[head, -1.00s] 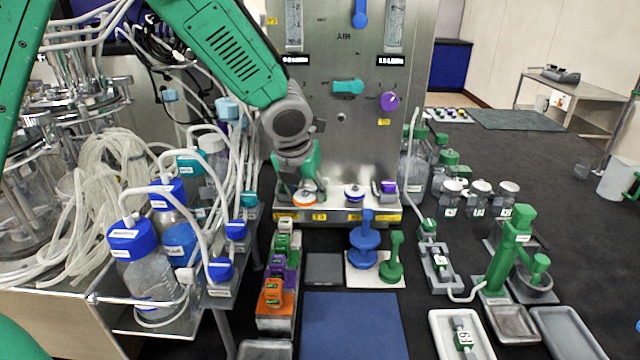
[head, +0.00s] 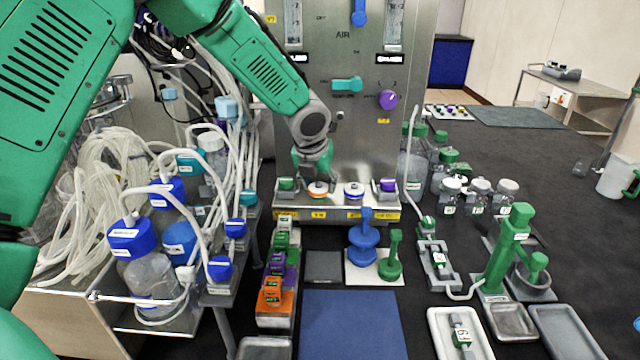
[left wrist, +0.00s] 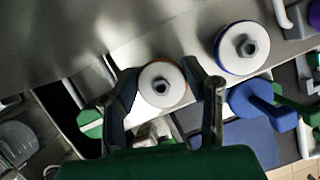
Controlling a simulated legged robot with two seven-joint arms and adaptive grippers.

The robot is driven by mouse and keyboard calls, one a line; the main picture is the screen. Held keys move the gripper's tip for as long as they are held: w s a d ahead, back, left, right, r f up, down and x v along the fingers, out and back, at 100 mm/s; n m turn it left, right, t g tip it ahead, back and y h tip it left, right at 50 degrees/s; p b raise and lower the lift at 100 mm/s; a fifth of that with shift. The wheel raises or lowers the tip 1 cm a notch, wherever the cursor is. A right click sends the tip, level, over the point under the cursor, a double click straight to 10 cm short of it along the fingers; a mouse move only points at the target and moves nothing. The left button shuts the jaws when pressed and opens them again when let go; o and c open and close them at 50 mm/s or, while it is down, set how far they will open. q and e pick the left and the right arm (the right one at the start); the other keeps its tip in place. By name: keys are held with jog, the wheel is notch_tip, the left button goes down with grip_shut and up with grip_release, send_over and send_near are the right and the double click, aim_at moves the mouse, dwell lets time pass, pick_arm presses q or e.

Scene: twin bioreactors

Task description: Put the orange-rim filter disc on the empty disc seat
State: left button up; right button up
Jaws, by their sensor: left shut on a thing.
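The orange-rim filter disc (head: 318,190) is white on top with a dark centre knob. My left gripper (head: 317,177) is above and around it, at the front shelf of the steel panel. In the left wrist view, the orange-rim disc (left wrist: 162,84) lies between the two fingers of my left gripper (left wrist: 168,88), which are shut on its sides. A blue-rim disc (head: 354,190) sits to its right on the shelf and also shows in the left wrist view (left wrist: 241,47). I cannot make out the empty disc seat. My right gripper is not in view.
The shelf (head: 337,215) also holds a green block (head: 287,184) at left and a purple block (head: 388,185) at right. Bottles and tubing on a cart (head: 150,318) crowd the left. A blue spindle piece (head: 363,245) stands below the shelf.

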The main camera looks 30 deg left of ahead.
pick_arm(q)
jog(key=o, duration=0.9)
jog(key=shift+f, duration=0.1)
jog(key=shift+c, duration=0.2)
jog(key=p+v, duration=0.1)
jog(key=v, duration=1.1)
jog(key=shift+d+r, duration=0.1)
jog(key=shift+r, duration=0.1)
